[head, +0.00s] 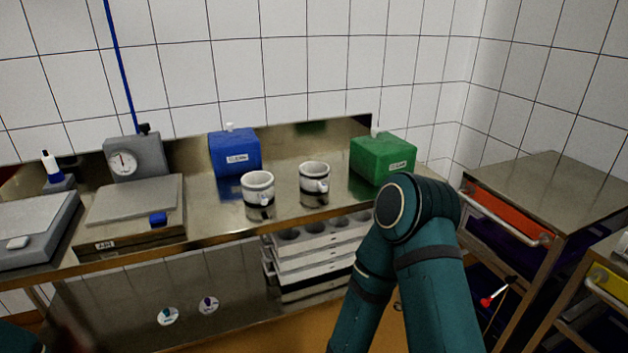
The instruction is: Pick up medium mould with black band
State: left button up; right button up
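Two white, cup-like moulds stand upright side by side on the steel bench. The left mould (256,190) has a dark band around its upper part and a small tab low on its front. The right mould (312,178) has a dark band and a tab at its lower right. They look close in size, and I cannot tell which is the medium one. My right arm's teal links rise in front of the bench at the lower right, but its gripper is out of view. A bit of teal shows at the lower left corner; my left gripper is not visible.
A blue box (235,153) and a green box (384,158) stand behind the moulds. A dial scale (135,158) and a flat platform scale (134,204) are at the left. A rack of trays (310,250) sits below. A drawer cart (548,183) stands right.

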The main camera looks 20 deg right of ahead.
aim_at(317, 180)
jog(key=i+l, duration=0.25)
jog(key=i, duration=0.3)
jog(key=i+l+z, duration=0.15)
jog(key=i+z, duration=0.5)
jog(key=i, duration=0.15)
